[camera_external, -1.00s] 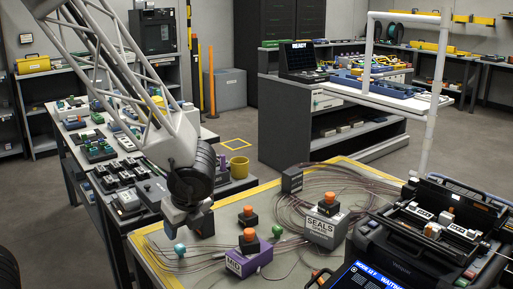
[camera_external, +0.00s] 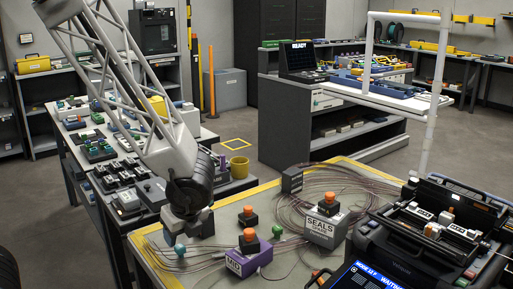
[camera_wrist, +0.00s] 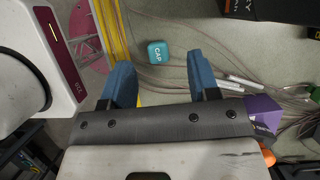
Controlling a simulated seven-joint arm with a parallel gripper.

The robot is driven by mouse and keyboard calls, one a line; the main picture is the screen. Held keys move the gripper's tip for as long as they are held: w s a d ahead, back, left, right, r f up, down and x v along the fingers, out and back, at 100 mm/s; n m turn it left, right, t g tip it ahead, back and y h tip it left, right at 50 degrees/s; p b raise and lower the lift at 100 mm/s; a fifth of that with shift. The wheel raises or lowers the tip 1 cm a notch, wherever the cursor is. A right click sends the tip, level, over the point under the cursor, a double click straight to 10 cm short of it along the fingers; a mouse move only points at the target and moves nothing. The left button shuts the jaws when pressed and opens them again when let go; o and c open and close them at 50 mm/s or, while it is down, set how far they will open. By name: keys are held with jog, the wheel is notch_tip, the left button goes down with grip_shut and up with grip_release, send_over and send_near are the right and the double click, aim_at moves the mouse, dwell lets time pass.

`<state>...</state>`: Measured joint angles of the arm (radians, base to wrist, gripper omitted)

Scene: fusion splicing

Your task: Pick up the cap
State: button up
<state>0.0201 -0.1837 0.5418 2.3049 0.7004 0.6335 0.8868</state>
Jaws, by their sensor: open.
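The cap (camera_wrist: 158,52) is a small teal block with rounded edges and a white "CAP" label. It lies on the grey-green table mat beside the yellow border. In the external view the cap (camera_external: 180,249) shows as a small teal shape just below my gripper (camera_external: 187,234). In the wrist view the two blue fingers of my gripper (camera_wrist: 160,72) are spread wide apart. The cap lies beyond the fingertips, roughly in line with the space between them. My gripper is empty, and no contact with the cap is visible.
Thin cables (camera_external: 310,195) spread over the table. A purple "MID" block (camera_external: 249,259) with an orange-topped piece stands right of my gripper. A grey "SEALS" block (camera_external: 327,226) stands farther right. A black case (camera_external: 430,225) fills the right side.

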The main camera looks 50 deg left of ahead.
aim_at(179, 244)
jog(key=shift+x, duration=2.6)
jog(key=shift+s, duration=0.15)
jog(key=shift+c, duration=0.3)
jog(key=c, duration=0.9)
